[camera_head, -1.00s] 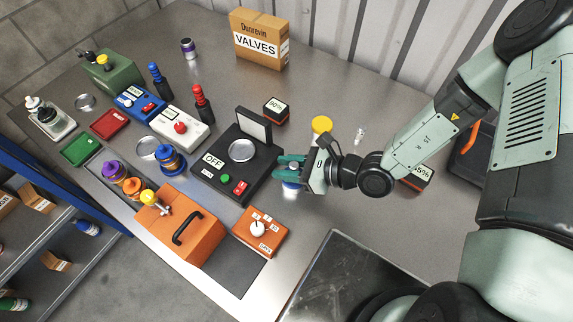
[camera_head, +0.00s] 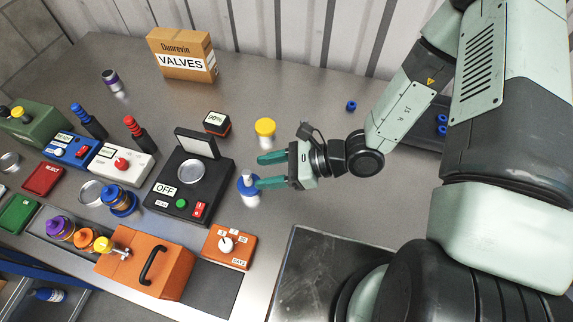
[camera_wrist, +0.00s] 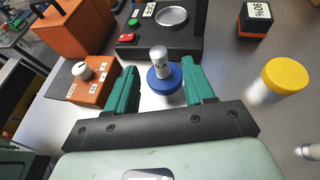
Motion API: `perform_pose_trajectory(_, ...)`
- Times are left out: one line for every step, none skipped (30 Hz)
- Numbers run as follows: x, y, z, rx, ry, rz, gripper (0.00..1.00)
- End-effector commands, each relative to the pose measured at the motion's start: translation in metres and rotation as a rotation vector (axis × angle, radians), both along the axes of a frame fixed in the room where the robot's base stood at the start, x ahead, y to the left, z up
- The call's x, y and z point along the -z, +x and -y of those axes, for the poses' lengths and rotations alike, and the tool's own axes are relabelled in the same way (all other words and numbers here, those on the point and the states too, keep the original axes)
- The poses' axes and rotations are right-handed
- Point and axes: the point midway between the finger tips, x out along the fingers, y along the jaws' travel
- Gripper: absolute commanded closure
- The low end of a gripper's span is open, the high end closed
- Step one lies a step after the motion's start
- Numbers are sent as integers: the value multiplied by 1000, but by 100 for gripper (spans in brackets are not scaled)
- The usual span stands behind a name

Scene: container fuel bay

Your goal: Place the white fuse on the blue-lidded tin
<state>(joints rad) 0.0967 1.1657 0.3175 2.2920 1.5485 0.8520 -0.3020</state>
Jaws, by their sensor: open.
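The white fuse (camera_wrist: 160,58) stands upright on the blue lid of the tin (camera_wrist: 165,82), between my fingers in the wrist view. In the head view the fuse (camera_head: 247,175) is small above the blue-lidded tin (camera_head: 249,197). My gripper (camera_head: 264,171) is open just right of the tin, its fingers pointing left. In the wrist view my gripper (camera_wrist: 162,75) has a finger on each side of the fuse, with gaps showing. The lower part of the tin is mostly hidden in the wrist view.
A black device (camera_head: 190,185) marked OFF stands left of the tin, an orange dial box (camera_head: 228,243) below it. A yellow-lidded tin (camera_head: 265,130) stands just above my gripper. Another small pale cylinder (camera_wrist: 309,151) lies at the wrist view's right edge.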

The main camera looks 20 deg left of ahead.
Motion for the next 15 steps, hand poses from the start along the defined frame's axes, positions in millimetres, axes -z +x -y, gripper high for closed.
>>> perform_pose_trajectory(-4, 4, 9, 3, 0, 4, 47)
perform_pose_trajectory(-6, 5, 14, 3, 0, 4, 47)
perform_pose_trajectory(-9, 6, 21, 3, -1, 3, 47)
perform_pose_trajectory(-10, 7, 24, 2, -1, 3, 47)
perform_pose_trajectory(-12, 8, 28, 2, 0, 2, 47)
perform_pose_trajectory(-14, 9, 32, 1, 0, 3, 47)
perform_pose_trajectory(-15, 9, 34, 1, 0, 2, 47)
perform_pose_trajectory(-16, 10, 36, 1, 0, 1, 47)
perform_pose_trajectory(-16, 10, 38, 0, 0, 0, 47)
perform_pose_trajectory(-17, 10, 40, 0, 0, -1, 47)
perform_pose_trajectory(-17, 10, 40, 0, 0, -1, 47)
perform_pose_trajectory(-18, 10, 41, -1, 0, -1, 47)
perform_pose_trajectory(-18, 10, 41, -1, 0, -1, 47)
perform_pose_trajectory(-18, 10, 41, -1, 0, -1, 47)
perform_pose_trajectory(-18, 10, 41, -1, 0, -1, 47)
